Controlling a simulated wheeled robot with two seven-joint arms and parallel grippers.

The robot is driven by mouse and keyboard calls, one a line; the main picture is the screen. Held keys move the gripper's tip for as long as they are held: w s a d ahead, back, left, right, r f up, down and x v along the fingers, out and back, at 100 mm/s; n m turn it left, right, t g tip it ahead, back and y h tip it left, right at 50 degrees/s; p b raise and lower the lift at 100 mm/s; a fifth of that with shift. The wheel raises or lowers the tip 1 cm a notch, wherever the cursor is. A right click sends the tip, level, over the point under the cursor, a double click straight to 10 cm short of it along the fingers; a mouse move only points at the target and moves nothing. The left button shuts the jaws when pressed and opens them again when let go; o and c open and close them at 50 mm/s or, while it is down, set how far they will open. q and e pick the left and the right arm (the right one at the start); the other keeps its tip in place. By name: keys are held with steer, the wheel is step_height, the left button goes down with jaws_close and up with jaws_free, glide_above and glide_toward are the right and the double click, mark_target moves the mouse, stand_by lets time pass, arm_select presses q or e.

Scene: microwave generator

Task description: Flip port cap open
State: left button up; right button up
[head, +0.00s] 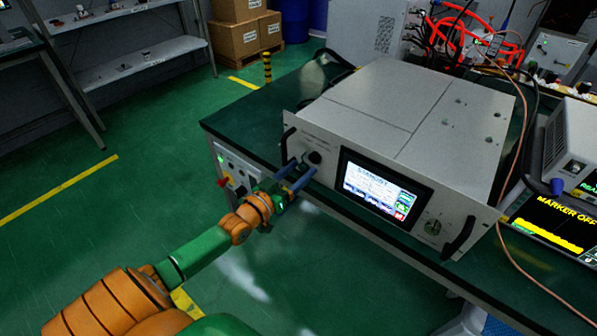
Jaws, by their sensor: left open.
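The microwave generator (400,120) is a large light-grey box on a dark green bench. Its front panel has a lit screen (377,190), a dial (434,227) and dark handles. A round black port cap (315,157) sits at the panel's upper left; I cannot tell whether it is fully closed. My left gripper (300,178) is open, with two blue fingers pointing at the panel just below and left of the cap. I cannot tell whether a finger touches the cap. My right gripper is not in view.
The bench (262,120) has bare top left of the generator. Red cables (470,35) and wiring lie behind it. An instrument reading "MARKER OFF" (550,222) stands at right, with a copper cable in front. Cardboard boxes (245,35) and a striped post (267,68) stand behind.

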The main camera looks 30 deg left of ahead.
arm_select(q)
jaws_close()
steer(key=m, duration=0.1)
steer(key=a+m, duration=0.1)
steer(key=m, duration=0.1)
steer(key=shift+f+m, duration=0.1)
steer(key=shift+m, duration=0.2)
steer(key=shift+d, duration=0.1)
jaws_free()
